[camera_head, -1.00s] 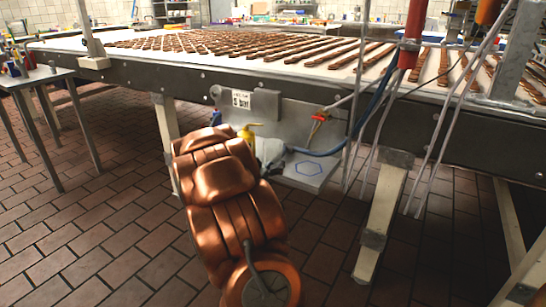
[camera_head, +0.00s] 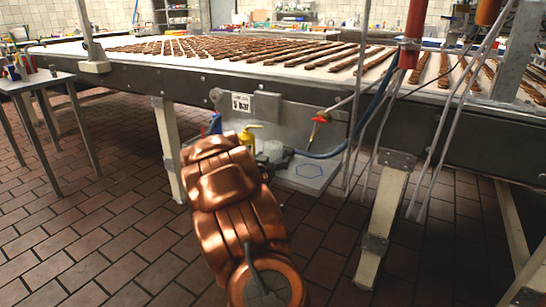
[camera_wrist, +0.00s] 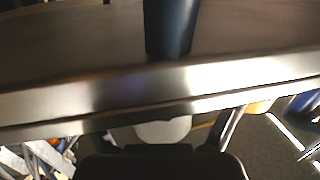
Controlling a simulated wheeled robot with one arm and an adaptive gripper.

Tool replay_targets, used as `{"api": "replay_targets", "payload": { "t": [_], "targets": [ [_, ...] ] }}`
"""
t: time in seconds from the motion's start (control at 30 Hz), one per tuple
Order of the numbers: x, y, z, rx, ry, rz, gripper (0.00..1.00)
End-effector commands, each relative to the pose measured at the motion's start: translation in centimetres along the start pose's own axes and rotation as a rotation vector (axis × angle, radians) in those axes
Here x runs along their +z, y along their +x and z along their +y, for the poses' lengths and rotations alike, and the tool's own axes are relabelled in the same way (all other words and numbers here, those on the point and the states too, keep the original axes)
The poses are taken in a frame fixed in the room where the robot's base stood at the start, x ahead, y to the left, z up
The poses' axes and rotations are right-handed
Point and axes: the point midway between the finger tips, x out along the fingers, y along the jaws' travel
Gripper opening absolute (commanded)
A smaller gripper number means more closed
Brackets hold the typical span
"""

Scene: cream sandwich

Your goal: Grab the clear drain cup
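I cannot clearly make out a clear drain cup. In the wrist view, a pale rounded thing (camera_wrist: 163,130) shows just below a shiny metal bar; it may be a cup, but blur leaves this unsure. My gripper (camera_head: 270,155) is at the far end of my copper arm, mostly hidden behind it, beside the grey shelf (camera_head: 312,170) under the long table. In the wrist view, a black shape at the bottom centre looks like part of my gripper.
The long table (camera_head: 120,70) carries rows of brown bars. A yellow bottle (camera_head: 247,137) and a red-handled valve (camera_head: 321,117) with a blue hose are by the shelf. Table legs (camera_head: 385,215) stand either side.

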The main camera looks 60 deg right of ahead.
Motion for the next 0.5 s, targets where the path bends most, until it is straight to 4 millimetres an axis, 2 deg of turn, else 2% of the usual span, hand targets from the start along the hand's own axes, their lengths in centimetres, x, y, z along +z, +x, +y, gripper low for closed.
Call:
{"api": "replay_targets", "payload": {
  "t": [0.07,0.5],
  "targets": [
    [-0.01,0.00,-0.01,0.000,0.000,0.000,0.77],
    [-0.01,-0.01,-0.01,0.000,0.000,0.000,0.32]
  ]
}}
